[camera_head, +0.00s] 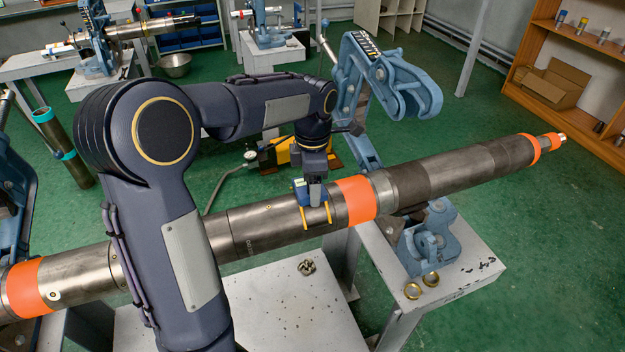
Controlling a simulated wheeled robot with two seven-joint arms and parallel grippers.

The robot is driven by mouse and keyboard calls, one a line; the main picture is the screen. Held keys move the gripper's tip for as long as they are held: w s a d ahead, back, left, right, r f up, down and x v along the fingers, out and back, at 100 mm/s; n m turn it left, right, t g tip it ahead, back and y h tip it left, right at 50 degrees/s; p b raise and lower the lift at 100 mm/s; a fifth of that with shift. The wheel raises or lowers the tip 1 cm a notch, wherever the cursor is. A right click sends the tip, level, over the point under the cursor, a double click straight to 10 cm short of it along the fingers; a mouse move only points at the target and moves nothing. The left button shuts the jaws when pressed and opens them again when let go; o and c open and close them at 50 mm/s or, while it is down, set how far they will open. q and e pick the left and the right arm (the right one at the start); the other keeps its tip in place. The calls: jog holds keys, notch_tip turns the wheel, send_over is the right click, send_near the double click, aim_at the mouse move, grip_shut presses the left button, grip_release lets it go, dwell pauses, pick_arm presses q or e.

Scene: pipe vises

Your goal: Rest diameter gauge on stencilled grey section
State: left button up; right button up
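A long metal pipe tool runs across the view. The diameter gauge, with a blue body (299,190) and two yellow-orange legs, is at the right part of this grey section, close to the orange band. Its legs lie across the pipe's upper side; whether they touch it is unclear. My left gripper (315,191) points down from above with its fingers on the gauge and appears shut on it. My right gripper is out of view.
An open blue pipe vise (385,80) stands behind the pipe at right, its base on a white table (455,275) with two brass rings (421,283). A small metal part (307,267) lies on the speckled table below. Another orange band (25,288) is at left.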

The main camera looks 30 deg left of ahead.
pick_arm(q)
jog(key=shift+f, duration=0.2)
jog(key=o, duration=1.5)
jog(key=shift+r, duration=0.1)
jog(key=shift+r+p, duration=3.1)
jog(key=shift+r, duration=0.35)
